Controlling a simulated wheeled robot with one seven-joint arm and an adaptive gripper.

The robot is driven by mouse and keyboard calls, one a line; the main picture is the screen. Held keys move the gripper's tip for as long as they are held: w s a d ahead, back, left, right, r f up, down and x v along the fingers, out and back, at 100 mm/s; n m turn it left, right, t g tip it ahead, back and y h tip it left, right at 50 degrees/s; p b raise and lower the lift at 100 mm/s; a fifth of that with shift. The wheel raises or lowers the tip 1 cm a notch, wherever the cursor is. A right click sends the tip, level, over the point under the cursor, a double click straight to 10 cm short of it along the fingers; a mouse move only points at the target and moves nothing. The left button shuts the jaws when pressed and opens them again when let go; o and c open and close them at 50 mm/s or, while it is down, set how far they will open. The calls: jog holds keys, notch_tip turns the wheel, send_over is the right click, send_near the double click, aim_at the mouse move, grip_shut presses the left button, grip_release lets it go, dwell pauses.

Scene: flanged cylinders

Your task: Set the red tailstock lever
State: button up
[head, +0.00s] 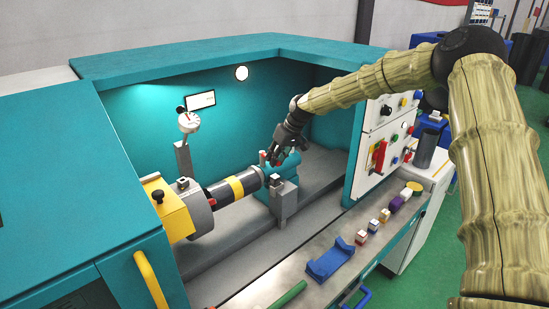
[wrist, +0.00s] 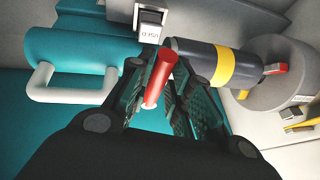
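The red tailstock lever (wrist: 160,75) shows in the wrist view between the two dark fingers of my gripper (wrist: 163,85). The fingers stand apart on either side of it; I cannot tell whether either touches it. In the head view the lever (head: 263,157) stands upright at the left of my gripper (head: 279,153), whose fingers point down over the teal tailstock (head: 284,178). In the wrist view the tailstock (wrist: 85,48) lies at the left. A dark cylinder with a yellow band (head: 225,192) lies between the chuck (head: 196,208) and the tailstock.
A dial gauge (head: 189,122) on a post stands behind the cylinder. A control panel (head: 385,138) is on the right wall of the teal enclosure. A blue cradle (head: 330,259) and several small blocks sit on the front ledge. The enclosure floor behind the tailstock is clear.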

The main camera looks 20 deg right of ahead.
jog(key=o, duration=0.3)
jog(key=shift+d, duration=0.1)
jog(key=v, duration=1.2)
dwell(0.3)
